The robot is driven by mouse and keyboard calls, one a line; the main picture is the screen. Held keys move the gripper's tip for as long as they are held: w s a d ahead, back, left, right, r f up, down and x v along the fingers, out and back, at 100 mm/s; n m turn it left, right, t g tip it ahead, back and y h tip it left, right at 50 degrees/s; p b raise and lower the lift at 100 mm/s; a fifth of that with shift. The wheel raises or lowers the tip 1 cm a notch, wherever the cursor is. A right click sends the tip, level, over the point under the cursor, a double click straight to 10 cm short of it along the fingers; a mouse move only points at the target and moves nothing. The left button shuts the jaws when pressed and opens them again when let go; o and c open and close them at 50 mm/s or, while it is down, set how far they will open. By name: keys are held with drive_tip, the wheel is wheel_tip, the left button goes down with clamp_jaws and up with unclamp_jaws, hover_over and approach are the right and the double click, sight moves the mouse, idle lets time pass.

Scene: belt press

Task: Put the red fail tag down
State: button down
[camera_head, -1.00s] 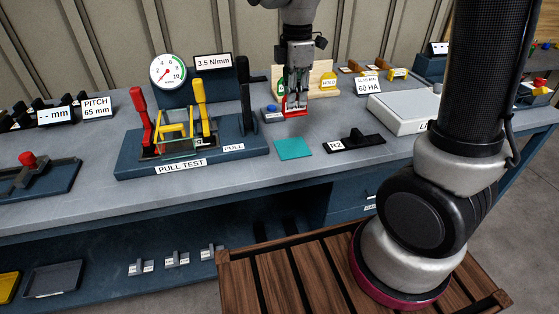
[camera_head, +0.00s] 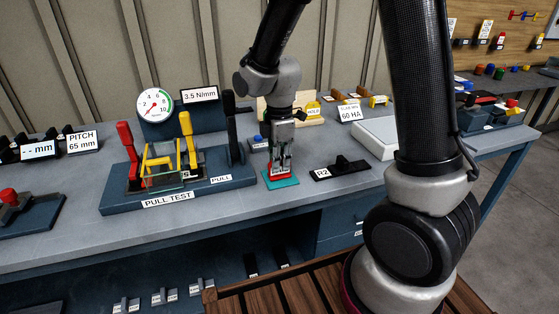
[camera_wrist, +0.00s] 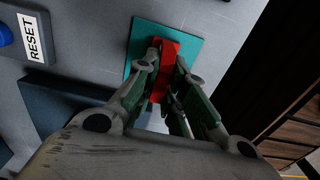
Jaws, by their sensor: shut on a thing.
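The red fail tag (camera_wrist: 166,62) is between my gripper's fingers in the wrist view, over the teal square mat (camera_wrist: 143,34). In the head view the red tag (camera_head: 281,173) shows low at the fingertips, within the outline of the teal mat (camera_head: 291,183). My gripper (camera_head: 283,160) points down and is shut on the tag; it also shows in the wrist view (camera_wrist: 163,84). The tag is at or just above the mat; I cannot tell whether it touches. The fingers hide part of the tag.
The pull test rig (camera_head: 180,192) stands left of the mat. The R2 block (camera_head: 341,168) sits close on the right. A reset button box (camera_wrist: 22,35) is left of the mat in the wrist view. Bare bench lies in front.

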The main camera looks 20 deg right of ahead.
drive_tip(key=shift+f, duration=0.1)
drive_tip(key=c, duration=1.5)
unclamp_jaws()
wheel_tip(320, 180, up, 12)
drive_tip(key=s+d+r+m+t, duration=0.2)
drive_tip(key=s+d+r+m, duration=0.2)
drive_tip(key=s+d+m, duration=0.3)
drive_tip(key=s+d+r+m+t, duration=0.2)
drive_tip(key=s+d+r+m, duration=0.2)
drive_tip(key=s+d+m, duration=0.4)
drive_tip(key=s+m, duration=0.3)
drive_tip(key=s, duration=0.1)
